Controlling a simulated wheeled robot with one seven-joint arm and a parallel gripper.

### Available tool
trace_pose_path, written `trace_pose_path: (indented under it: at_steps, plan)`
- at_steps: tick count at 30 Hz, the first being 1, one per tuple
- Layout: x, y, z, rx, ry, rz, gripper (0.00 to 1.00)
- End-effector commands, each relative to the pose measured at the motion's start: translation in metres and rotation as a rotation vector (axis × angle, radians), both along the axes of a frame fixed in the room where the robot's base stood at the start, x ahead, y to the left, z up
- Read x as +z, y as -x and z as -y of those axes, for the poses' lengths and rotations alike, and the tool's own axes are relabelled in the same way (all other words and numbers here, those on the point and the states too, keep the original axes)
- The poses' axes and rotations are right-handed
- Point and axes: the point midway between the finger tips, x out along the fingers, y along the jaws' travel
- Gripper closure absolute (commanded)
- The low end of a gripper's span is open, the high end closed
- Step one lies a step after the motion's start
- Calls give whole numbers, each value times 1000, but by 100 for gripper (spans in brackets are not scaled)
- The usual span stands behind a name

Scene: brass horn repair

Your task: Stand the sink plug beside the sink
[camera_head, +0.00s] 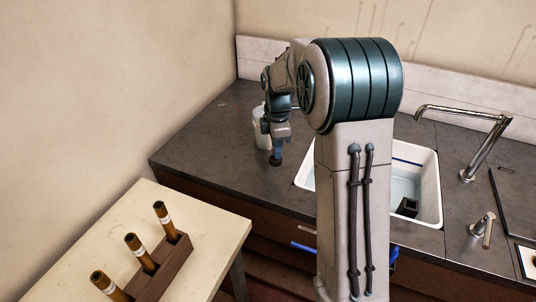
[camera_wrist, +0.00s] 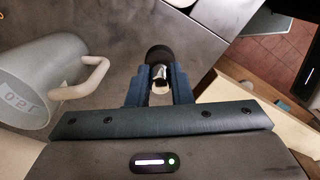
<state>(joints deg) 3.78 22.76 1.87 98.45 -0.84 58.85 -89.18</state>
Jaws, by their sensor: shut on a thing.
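My gripper (camera_head: 277,150) is over the dark counter, left of the white sink (camera_head: 436,182). In the wrist view, my gripper (camera_wrist: 159,88) has its two blue fingers shut on the sink plug (camera_wrist: 159,55), which has a black rounded end and a shiny metal part between the fingers. In the head view the plug (camera_head: 276,162) is a small dark tip below the fingers. I cannot tell whether it touches the counter. My arm hides part of the sink's left side. A dark block (camera_head: 408,207) is in the sink.
A pale mug (camera_head: 261,127) stands close behind my gripper; its handle (camera_wrist: 95,75) faces the fingers in the wrist view. A chrome tap (camera_head: 480,150) is right of the sink. A cream table (camera_head: 215,250) with a wooden rack (camera_head: 165,272) is at front left. The counter's left part is clear.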

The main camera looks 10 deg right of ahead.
Motion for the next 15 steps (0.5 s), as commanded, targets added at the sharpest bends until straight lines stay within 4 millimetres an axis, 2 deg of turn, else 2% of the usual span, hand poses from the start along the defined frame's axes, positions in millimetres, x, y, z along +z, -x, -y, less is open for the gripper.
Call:
trace_pose_path:
  at_steps: [2, 6, 15]
  plan:
    - [-6, -5, -11, 4, 0, -2, 100]
    - [-13, -9, -19, 3, 0, 0, 100]
    - [-49, -9, -20, 3, 1, -1, 100]
